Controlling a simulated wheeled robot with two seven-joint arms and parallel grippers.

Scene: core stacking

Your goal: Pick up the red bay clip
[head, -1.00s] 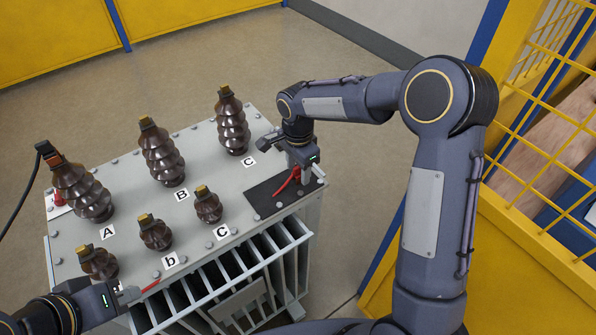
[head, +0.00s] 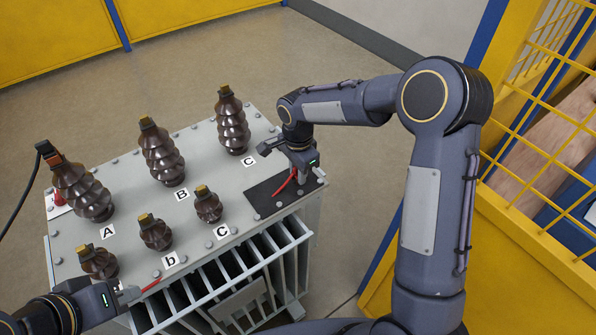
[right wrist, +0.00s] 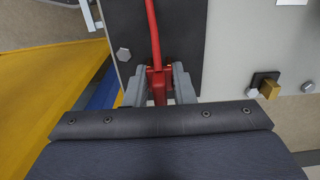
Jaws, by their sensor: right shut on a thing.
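The red bay clip (head: 285,187) lies at the dark pad on the right end of the grey transformer top in the head view. My right gripper (head: 299,176) is down at the pad, shut on the clip. In the right wrist view the red clip (right wrist: 157,80) sits between the two grey fingers, and its red shaft runs up and away over the pad. My left gripper (head: 130,293) is at the lower left, beside the transformer's front edge. A small red piece (head: 151,284) shows at its fingertips; whether the jaws hold it is unclear.
Brown ribbed insulators (head: 163,155) stand in two rows on the transformer top (head: 130,205), by labels A, B, C and b. A black cable with an orange-brown end reaches the far-left insulator. A yellow mesh fence (head: 545,220) stands at right. Open floor lies behind.

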